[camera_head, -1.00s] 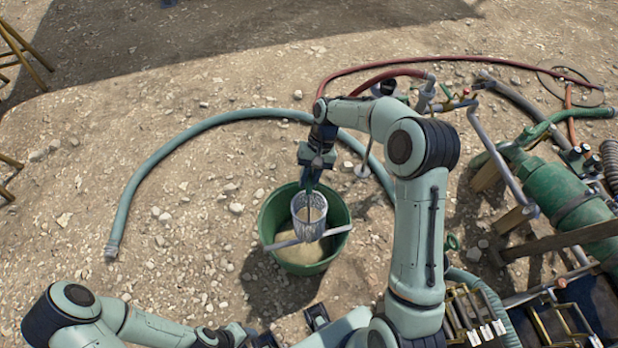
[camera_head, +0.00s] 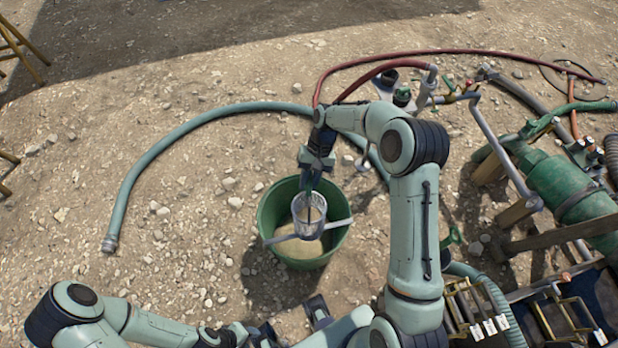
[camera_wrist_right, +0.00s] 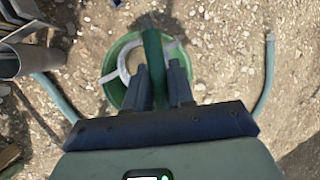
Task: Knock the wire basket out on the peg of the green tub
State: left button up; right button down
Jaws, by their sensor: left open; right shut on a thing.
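The green tub (camera_head: 270,215) stands on the ground in the middle of the head view, with tan matter in its bottom. A pale bar (camera_head: 337,224), seemingly the peg, crosses its top. The wire basket (camera_head: 309,222) is over the tub, mouth up, in front of the bar's middle; I cannot tell if they touch. My right gripper (camera_head: 312,178) is above, shut on the basket's green handle (camera_wrist_right: 153,55). In the right wrist view the basket's ring (camera_wrist_right: 124,66) shows partly behind the handle and fingers. My left gripper (camera_head: 293,323) is open and empty near the bottom edge.
A pale green hose (camera_head: 150,155) curves on the gravel left of and behind the tub. Red hoses (camera_head: 400,62) and pipe fittings lie behind. A green cylinder machine (camera_head: 570,190) and a rack (camera_head: 475,310) stand at the right. The ground left of the tub is open.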

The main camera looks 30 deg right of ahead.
pick_arm(q)
jog(key=shift+f, duration=0.1)
pick_arm(e)
jog(key=shift+f, duration=0.1)
jog(key=shift+f+b, duration=0.7)
jog(key=shift+f, duration=0.6)
pick_arm(q)
jog(key=shift+s+f, duration=0.25)
jog(key=shift+f, duration=0.35)
pick_arm(e)
jog(key=shift+r+p, duration=1.15)
jog(key=shift+r, duration=0.6)
jog(key=shift+r+p, duration=1.55)
jog(key=shift+r, duration=1.3)
pick_arm(q)
notch_tip(320, 180, up, 6)
jog(key=w, duration=0.3)
jog(key=shift+s, duration=0.15)
pick_arm(e)
jog(key=shift+f, duration=0.15)
